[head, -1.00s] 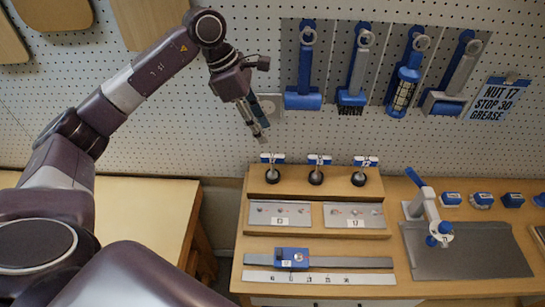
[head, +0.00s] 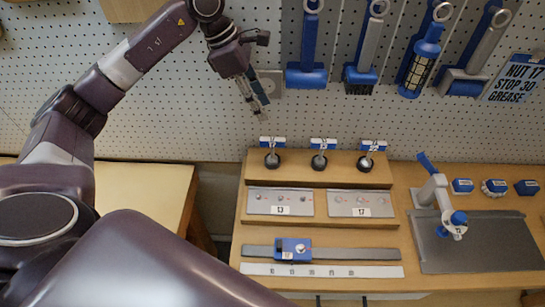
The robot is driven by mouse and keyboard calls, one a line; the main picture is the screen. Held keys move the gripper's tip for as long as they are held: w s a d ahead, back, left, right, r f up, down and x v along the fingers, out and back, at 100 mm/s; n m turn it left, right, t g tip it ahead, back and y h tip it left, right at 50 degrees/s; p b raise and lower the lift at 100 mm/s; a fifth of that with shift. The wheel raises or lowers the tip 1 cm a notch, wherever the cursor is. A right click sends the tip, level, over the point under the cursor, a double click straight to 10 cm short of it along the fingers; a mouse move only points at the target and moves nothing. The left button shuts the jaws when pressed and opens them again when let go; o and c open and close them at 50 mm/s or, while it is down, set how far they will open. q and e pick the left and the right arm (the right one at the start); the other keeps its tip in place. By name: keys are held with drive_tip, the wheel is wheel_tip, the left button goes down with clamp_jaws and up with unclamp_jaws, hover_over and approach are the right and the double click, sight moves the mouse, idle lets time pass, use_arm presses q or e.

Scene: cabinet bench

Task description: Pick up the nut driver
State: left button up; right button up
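Three upright T-handled drivers with blue-and-white tops stand in a row in a wooden block: a left one (head: 272,143), a middle one (head: 322,144) and a right one (head: 373,146). Their top labels are small; the right one seems to read 22, the others I cannot read surely. My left gripper (head: 262,109) points down above and behind the left driver, apart from it. Nothing shows in its fingers, and their gap is too small to judge. My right gripper is not in view.
Plates marked 13 (head: 281,210) and 17 (head: 361,212) sit before the drivers. A ruler (head: 322,271) and a blue slider (head: 293,248) lie in front. A lever press (head: 439,200) stands right. A sign (head: 516,80) reads NUT 17, STOP 30, GREASE. Tools hang on the pegboard behind.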

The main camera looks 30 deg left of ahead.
use_arm(q)
drive_tip(key=b, duration=0.5)
hover_over(271, 138)
drive_tip(key=a, duration=0.2)
drive_tip(key=f, duration=0.6)
drive_tip(key=shift+s+a+f, duration=0.1)
drive_tip(key=shift+s+f, duration=0.15)
drive_tip(key=shift+s, duration=0.15)
drive_tip(key=p+x, duration=0.1)
drive_tip(key=x, duration=0.2)
drive_tip(key=p+x, duration=0.2)
drive_tip(key=x, duration=0.2)
drive_tip(key=shift+s+f, duration=0.1)
drive_tip(key=shift+s, duration=0.1)
drive_tip(key=shift+f, duration=0.3)
drive_tip(key=shift+r, duration=0.1)
clamp_jaws()
